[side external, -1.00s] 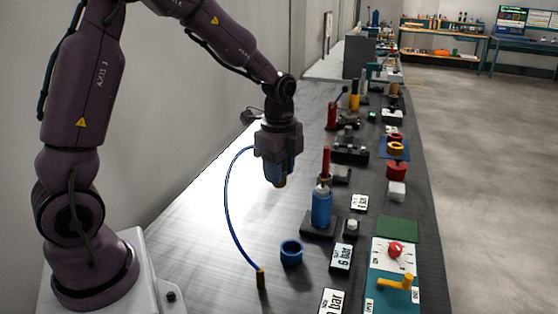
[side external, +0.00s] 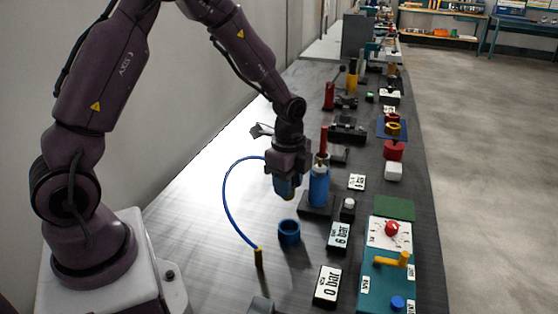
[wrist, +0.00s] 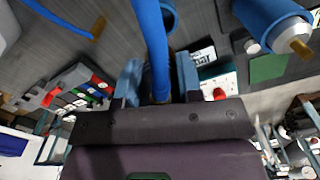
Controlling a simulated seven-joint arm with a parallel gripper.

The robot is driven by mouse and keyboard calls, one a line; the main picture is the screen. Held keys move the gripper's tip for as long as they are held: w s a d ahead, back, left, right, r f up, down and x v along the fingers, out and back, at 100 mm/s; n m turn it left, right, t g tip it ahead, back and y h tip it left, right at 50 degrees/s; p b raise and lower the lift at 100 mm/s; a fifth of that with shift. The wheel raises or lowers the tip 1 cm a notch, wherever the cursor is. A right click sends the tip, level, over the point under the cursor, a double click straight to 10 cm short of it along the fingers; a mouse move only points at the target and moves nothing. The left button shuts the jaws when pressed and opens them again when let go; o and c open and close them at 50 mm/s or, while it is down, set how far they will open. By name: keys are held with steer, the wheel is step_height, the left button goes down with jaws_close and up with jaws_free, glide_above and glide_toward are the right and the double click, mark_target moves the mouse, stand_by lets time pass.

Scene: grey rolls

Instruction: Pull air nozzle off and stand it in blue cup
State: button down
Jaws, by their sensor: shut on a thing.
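The blue hose (side external: 226,194) arcs from the gripper down to a brass fitting (side external: 259,257) on the bench. The blue cup (side external: 289,231) stands upright on the bench, a little below the gripper in the side view, with a gap between. In the wrist view part of the cup (wrist: 171,19) shows behind the hose (wrist: 153,40). Most of the nozzle is hidden by the pads.
A blue cylinder (side external: 319,188) with a brass tip and red part behind it stands close right of the gripper. Signs for 6 bar (side external: 338,237) and 0 bar (side external: 327,285) lie right of the cup. A valve panel with a yellow handle (side external: 392,261) is farther right.

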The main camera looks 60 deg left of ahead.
steer(key=shift+w+d+f, duration=0.15)
steer(key=shift+d+f, duration=0.15)
steer(key=shift+f, duration=0.3)
steer(key=shift+f, duration=0.1)
steer(key=shift+f, duration=2.8)
steer(key=shift+f, duration=1.55)
steer(key=c, duration=0.7)
jaws_free()
